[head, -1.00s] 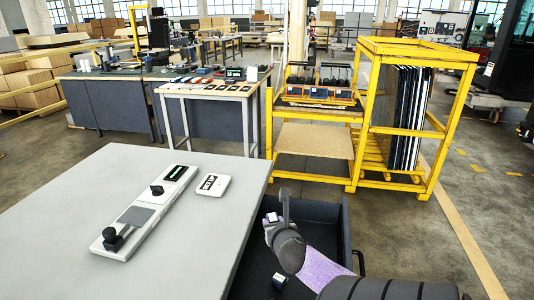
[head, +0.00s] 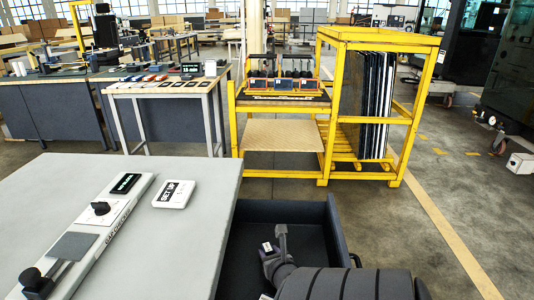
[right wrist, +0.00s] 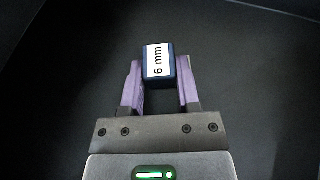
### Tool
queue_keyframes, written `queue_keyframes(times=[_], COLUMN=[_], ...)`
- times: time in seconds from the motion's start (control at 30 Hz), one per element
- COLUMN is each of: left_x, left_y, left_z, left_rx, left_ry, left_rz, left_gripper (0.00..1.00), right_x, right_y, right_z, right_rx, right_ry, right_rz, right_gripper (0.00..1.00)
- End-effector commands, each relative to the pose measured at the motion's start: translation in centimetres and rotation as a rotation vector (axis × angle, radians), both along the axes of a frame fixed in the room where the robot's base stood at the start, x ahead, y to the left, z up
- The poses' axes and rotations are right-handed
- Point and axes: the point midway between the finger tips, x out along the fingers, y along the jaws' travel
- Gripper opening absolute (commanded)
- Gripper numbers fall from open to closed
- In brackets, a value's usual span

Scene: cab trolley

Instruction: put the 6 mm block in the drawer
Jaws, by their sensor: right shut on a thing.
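The 6 mm block (right wrist: 158,62) is small and dark blue with a white label reading "6 mm". My right gripper (right wrist: 160,84) is shut on it, with a purple finger on each side. In the head view the right gripper (head: 275,247) is over the open dark drawer (head: 338,240), within its walls, and the block's white label (head: 267,246) shows at its tip. The wrist view shows the dark drawer floor behind the block; I cannot tell whether the block touches it. My left gripper is not in view.
The grey tabletop (head: 190,225) is left of the drawer. A yellow rack (head: 322,110) stands beyond the drawer. A small pale item (head: 265,296) is partly cut off at the bottom edge.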

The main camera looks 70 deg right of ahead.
Motion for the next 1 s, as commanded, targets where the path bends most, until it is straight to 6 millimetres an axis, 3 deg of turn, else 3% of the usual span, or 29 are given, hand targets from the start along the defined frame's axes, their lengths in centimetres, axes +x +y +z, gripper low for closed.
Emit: queue_keyframes(times=[0.23,0.27,0.4,0.77,1.0], left_x=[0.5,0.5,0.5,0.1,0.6], left_y=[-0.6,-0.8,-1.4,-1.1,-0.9], left_z=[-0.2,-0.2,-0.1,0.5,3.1], left_rx=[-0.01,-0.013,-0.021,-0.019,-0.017], left_ry=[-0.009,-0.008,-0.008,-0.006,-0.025], left_rz=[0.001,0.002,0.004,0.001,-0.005], left_gripper=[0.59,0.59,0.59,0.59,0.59], right_x=[0.0,-0.1,0.0,-0.1,-3.3], right_y=[0.0,0.0,0.0,0.2,4.1], right_z=[-0.2,-0.1,0.0,0.6,2.9], right_rx=[0.001,0.001,0.001,0.002,0.004], right_ry=[0.002,0.002,0.002,0.001,-0.001], right_rz=[-0.001,-0.001,-0.001,0.0,-0.002], right_gripper=[0.0,0.45,0.74,0.76,0.76])
